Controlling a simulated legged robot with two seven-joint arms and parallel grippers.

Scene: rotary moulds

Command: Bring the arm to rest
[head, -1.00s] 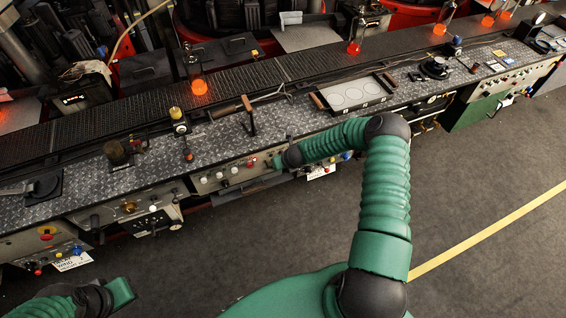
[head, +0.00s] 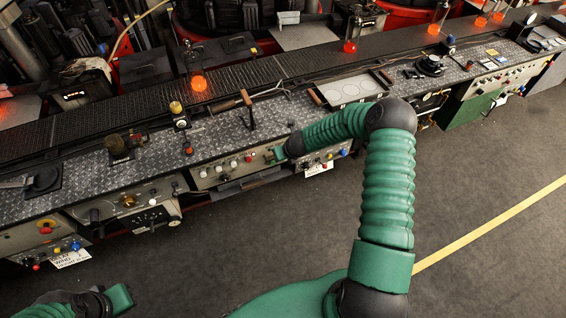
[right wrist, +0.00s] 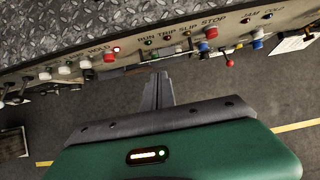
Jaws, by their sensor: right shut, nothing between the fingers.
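My right arm (head: 388,185) is green and ribbed and reaches forward to the front of the machine bench. My right gripper (head: 276,154) is small at the arm's far end, close to the knob panel. In the right wrist view my right gripper (right wrist: 158,76) has its fingers together with nothing between them, pointing at the panel front (right wrist: 130,58) below its labelled knobs. I cannot tell whether it touches the panel. My left gripper (head: 120,298) shows only in part at the lower left, over the floor; its fingers are not clear.
The bench (head: 225,135) has a treadplate top with knobs and levers along its front. Glowing orange glass pieces (head: 198,84) stand on the dark conveyor (head: 240,75) behind. A white tray (head: 352,88) lies on the bench. The floor (head: 490,190) in front is clear, with a yellow line.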

